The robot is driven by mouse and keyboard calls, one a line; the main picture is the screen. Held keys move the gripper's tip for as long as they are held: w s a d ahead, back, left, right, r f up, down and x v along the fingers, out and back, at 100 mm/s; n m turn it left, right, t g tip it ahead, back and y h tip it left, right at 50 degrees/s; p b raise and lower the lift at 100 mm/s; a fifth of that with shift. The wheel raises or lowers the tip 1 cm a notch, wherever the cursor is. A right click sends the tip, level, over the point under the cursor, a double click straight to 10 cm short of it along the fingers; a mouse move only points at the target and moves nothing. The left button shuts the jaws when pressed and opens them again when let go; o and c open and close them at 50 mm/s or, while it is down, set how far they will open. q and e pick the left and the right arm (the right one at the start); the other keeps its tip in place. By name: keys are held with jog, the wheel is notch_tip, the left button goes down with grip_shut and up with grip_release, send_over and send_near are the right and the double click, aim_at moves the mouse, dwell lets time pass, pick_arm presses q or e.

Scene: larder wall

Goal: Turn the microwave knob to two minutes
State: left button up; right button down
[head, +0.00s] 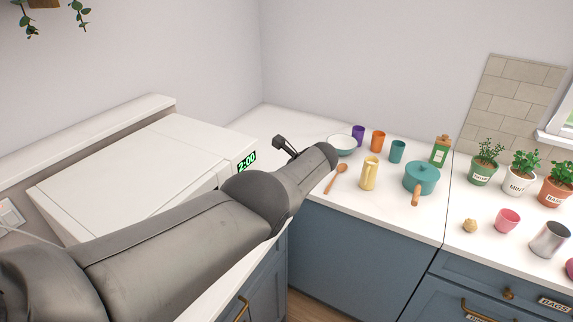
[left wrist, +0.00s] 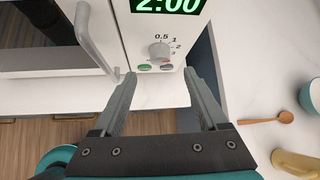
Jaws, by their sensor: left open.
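The white microwave (head: 120,165) stands on the counter at the left, its green display (head: 246,161) reading 2:00. In the left wrist view the display (left wrist: 168,5) is cut off at the top. Below it is the round light-grey knob (left wrist: 158,52), with marks 0.5, 1, 2 and a lower one around its right side. I cannot tell exactly where its pointer stands. My left gripper (left wrist: 160,75) is open, its fingertips apart below and to either side of the knob, not visibly touching it. In the head view my arm hides the knob and most of this gripper (head: 287,146).
Right of the microwave, the counter holds a bowl (head: 342,144), a wooden spoon (head: 336,178), cups and a teal pot (head: 421,178).

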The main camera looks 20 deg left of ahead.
pick_arm(q)
jog(key=p+v, duration=0.4)
jog(key=v, duration=0.3)
jog(key=shift+d+r, duration=0.2)
jog(key=shift+d, duration=0.05)
jog(key=shift+s, duration=0.15)
dwell(0.3)
jog(key=s+d+f+n+h+b, duration=0.2)
jog(key=s+f+b, duration=0.35)
jog(key=f, duration=0.85)
jog(key=s+d+f+n+h+b, duration=0.1)
jog(key=s+f+n+h+b, duration=0.15)
jog(key=s+f, duration=0.9)
jog(key=s+d+f+n+h+b, duration=0.15)
jog(key=s+f+b, duration=0.25)
jog(key=f, duration=1.4)
jog(key=s+d+f+n+h+b, duration=0.1)
jog(key=s+f+n+b, duration=0.2)
jog(key=s+f, duration=0.4)
jog(key=s+d+f+n+h+b, duration=0.1)
jog(key=s+f+n+b, duration=0.2)
jog(key=s+f, duration=0.4)
jog(key=s+d+f+n+g+h+b, duration=0.1)
jog(key=s+f+n+b, duration=0.2)
jog(key=s, duration=1.5)
notch_tip(320, 180, down, 4)
jog(key=shift+f+n+b, duration=0.1)
jog(key=shift+n+b, duration=0.2)
jog(key=shift+b, duration=0.75)
